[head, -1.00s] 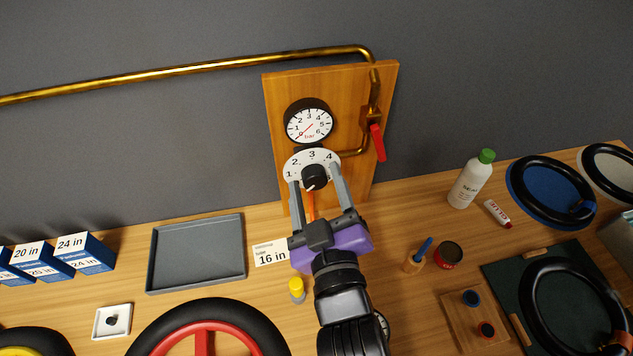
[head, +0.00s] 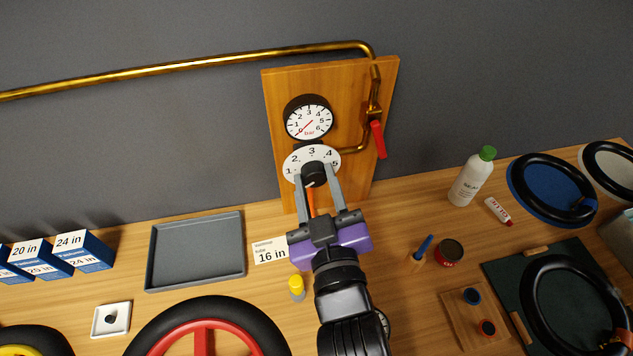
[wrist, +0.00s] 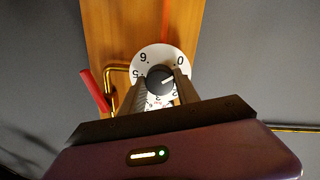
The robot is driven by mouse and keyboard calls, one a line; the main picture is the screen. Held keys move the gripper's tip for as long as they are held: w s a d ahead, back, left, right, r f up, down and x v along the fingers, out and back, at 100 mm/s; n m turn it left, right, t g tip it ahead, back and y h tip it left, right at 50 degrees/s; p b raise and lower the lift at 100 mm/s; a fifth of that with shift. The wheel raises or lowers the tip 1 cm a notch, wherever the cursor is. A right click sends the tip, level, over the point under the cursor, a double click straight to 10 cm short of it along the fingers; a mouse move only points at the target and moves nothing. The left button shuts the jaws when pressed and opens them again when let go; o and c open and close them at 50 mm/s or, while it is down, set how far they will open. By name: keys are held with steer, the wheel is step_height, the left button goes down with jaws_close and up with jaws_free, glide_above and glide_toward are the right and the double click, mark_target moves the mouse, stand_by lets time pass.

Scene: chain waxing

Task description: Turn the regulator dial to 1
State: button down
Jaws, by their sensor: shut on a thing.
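The regulator dial is a white numbered plate (head: 312,157) with a black knob (head: 314,174) on the wooden board, below the gauge. My gripper (head: 314,180) reaches up from below and is shut on the black knob, a finger on each side. In the wrist view my gripper (wrist: 158,86) also holds the knob (wrist: 161,77), with 6, 5 and 0 readable upside down around it. The knob's white mark points right and slightly up there, near the 0 side; the 1 is hidden by a finger.
The gauge (head: 309,121) has its red needle near 0. A red-handled valve (head: 377,139) hangs on the brass pipe at right. A grey tray (head: 196,251), a 16 in card (head: 270,252) and a yellow-capped bottle (head: 297,288) lie below.

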steer(key=m, duration=0.4)
steer(key=shift+m, duration=1.5)
steer(key=c, duration=0.9)
jaws_free()
steer(key=shift+s, duration=0.1)
steer(key=b+v, duration=0.2)
steer(key=v, duration=0.5)
steer(key=shift+s+d+b, duration=0.15)
steer(key=shift+s+b, duration=0.15)
steer(key=shift+b, duration=0.05)
